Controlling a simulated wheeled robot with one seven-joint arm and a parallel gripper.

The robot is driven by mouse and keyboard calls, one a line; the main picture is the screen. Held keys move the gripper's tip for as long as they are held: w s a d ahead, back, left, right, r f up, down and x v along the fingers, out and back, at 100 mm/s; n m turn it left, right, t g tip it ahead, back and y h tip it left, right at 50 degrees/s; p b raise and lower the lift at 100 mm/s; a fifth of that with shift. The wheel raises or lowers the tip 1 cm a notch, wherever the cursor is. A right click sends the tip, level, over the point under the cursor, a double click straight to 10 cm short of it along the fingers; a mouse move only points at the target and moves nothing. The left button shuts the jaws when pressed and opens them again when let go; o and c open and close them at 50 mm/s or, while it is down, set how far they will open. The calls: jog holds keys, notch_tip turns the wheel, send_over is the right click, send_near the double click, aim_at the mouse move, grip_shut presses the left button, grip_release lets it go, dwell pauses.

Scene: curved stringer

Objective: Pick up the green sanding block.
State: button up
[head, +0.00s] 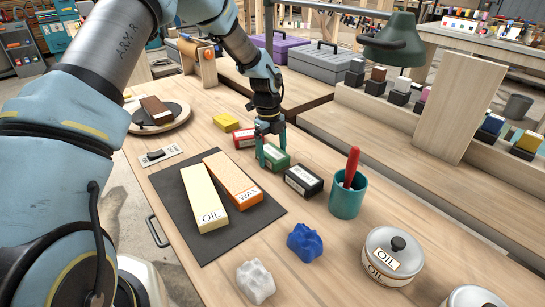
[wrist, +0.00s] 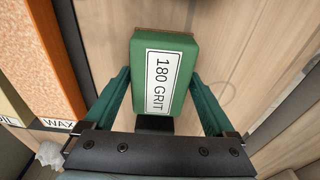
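The green sanding block (head: 276,159) lies on the workbench between a red block and a black block. In the wrist view the green sanding block (wrist: 178,42) shows a white "180 GRIT" label. My gripper (head: 270,148) is above and around it, pointing down. In the wrist view my gripper (wrist: 161,74) has its green fingers spread, one on each side of the block.
A red block (head: 243,137) and a black block (head: 303,180) lie close by. OIL (head: 203,198) and WAX (head: 232,181) bars lie on a dark mat (head: 245,225). A teal cup (head: 346,198) with a red-handled tool stands to the right. A yellow block (head: 225,122) lies behind.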

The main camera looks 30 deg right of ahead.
aim_at(273, 152)
jog(key=c, duration=1.3)
notch_tip(273, 152, up, 10)
jog(key=b, duration=0.2)
jog(key=shift+b, duration=0.3)
